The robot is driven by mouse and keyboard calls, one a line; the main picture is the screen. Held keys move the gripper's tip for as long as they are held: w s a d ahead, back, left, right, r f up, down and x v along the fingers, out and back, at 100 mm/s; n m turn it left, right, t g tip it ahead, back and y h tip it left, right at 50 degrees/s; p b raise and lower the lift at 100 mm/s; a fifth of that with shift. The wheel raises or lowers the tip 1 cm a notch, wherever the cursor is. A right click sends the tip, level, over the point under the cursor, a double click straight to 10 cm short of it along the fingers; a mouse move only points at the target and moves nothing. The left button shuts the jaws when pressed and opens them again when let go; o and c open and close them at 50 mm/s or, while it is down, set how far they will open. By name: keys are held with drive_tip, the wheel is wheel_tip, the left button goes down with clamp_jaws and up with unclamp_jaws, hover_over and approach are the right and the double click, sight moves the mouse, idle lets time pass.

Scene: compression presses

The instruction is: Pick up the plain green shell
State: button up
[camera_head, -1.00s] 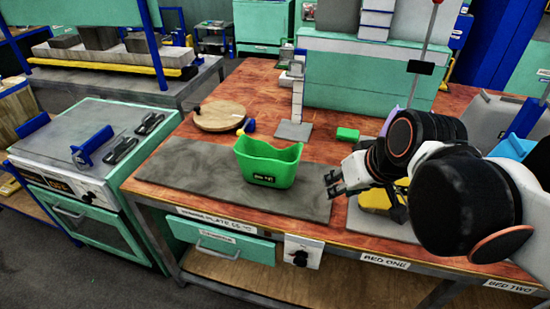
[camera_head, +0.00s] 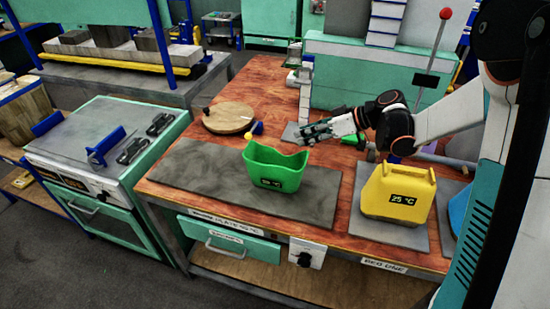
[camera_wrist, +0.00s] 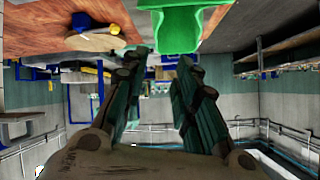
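The plain green shell (camera_head: 275,168), an open-topped tub with a small dark display, stands upright on the grey plate (camera_head: 205,180). It also shows at the top of the wrist view (camera_wrist: 172,28). My gripper (camera_head: 303,133) is above and behind the shell's right side in the head view, apart from it. In the wrist view my gripper's fingers (camera_wrist: 162,56) are spread with nothing between them, and the shell lies beyond their tips.
A yellow shell (camera_head: 398,195) reading 25 °C stands on a grey pad to the right. A round wooden board (camera_head: 228,117) lies behind the plate at left. A small green block (camera_head: 350,139) is near my wrist. The plate's left part is clear.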

sight(269, 143)
drive_tip(key=w+a+f+n+b, duration=0.1)
drive_tip(key=w+a+f, duration=0.1)
drive_tip(key=a+f, duration=0.1)
drive_tip(key=w+a+f+n+y+b, duration=0.1)
drive_tip(key=w+a+f, duration=0.1)
drive_tip(key=a+f, duration=0.1)
drive_tip(key=w+a+f+y+b, duration=0.1)
drive_tip(key=w+a+f, duration=0.1)
drive_tip(key=a, duration=0.3)
drive_tip(key=shift+w+a+f+n, duration=0.25)
drive_tip(key=shift+w+f+n, duration=0.15)
drive_tip(key=shift+f, duration=0.1)
clamp_jaws()
